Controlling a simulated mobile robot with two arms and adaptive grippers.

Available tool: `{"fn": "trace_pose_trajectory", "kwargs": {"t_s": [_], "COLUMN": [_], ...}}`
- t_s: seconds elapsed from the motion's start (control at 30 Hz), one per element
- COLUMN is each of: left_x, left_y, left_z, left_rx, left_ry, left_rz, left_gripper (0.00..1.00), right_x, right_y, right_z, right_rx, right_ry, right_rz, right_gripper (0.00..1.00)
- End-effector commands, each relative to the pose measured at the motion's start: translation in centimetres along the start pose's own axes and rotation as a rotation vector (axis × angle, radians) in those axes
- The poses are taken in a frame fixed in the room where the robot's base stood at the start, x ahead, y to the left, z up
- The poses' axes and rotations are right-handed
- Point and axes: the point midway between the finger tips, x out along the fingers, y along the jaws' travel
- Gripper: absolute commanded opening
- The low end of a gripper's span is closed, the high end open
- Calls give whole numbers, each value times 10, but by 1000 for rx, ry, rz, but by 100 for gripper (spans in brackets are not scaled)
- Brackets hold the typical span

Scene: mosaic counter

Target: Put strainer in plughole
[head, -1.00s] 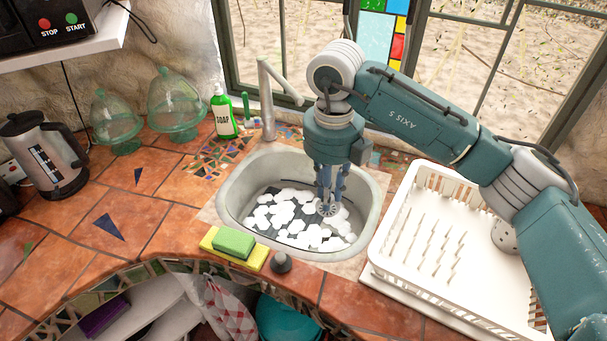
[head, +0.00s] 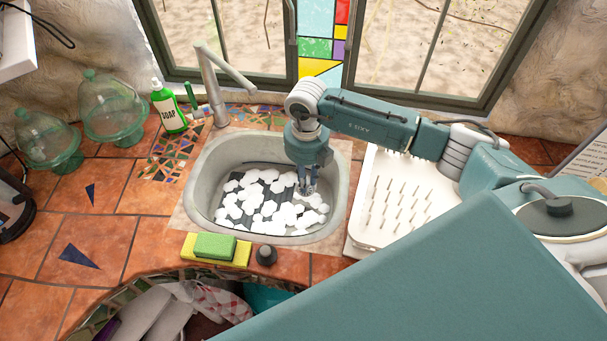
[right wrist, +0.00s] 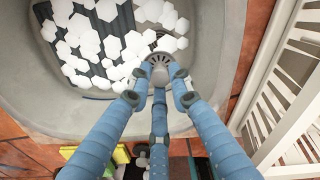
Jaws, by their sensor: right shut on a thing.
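The strainer (right wrist: 160,67) is a small round grey metal disc with holes. My right gripper (head: 307,188) is shut on it, with blue fingers pointing down into the right side of the sink. In the right wrist view the gripper (right wrist: 160,80) has its fingertips around the strainer's rim. The strainer is just above or among the white foam; I cannot tell if it touches the bottom. My left gripper is not in view.
A tap (head: 212,85) stands behind the sink, with a green soap bottle (head: 168,108) to its left. A white dish rack (head: 385,225) is close on the right. A green sponge (head: 214,246) and a dark knob (head: 266,255) are at the front edge.

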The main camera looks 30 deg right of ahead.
Motion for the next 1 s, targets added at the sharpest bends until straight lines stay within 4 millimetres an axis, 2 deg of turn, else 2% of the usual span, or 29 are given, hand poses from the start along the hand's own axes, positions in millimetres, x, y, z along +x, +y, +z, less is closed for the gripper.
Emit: {"fn": "trace_pose_trajectory", "kwargs": {"t_s": [0.03,0.33,1.0], "left_x": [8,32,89], "left_y": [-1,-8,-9], "left_z": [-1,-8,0], "left_rx": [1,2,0], "left_ry": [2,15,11], "left_rz": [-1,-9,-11], "left_gripper": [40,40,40], "right_x": [11,47,126], "right_y": [0,0,0], "right_z": [0,0,1], "right_rx": [-1,-1,-2], "right_ry": [1,1,0], "right_rz": [0,0,0], "right_gripper": [0,0,0]}}
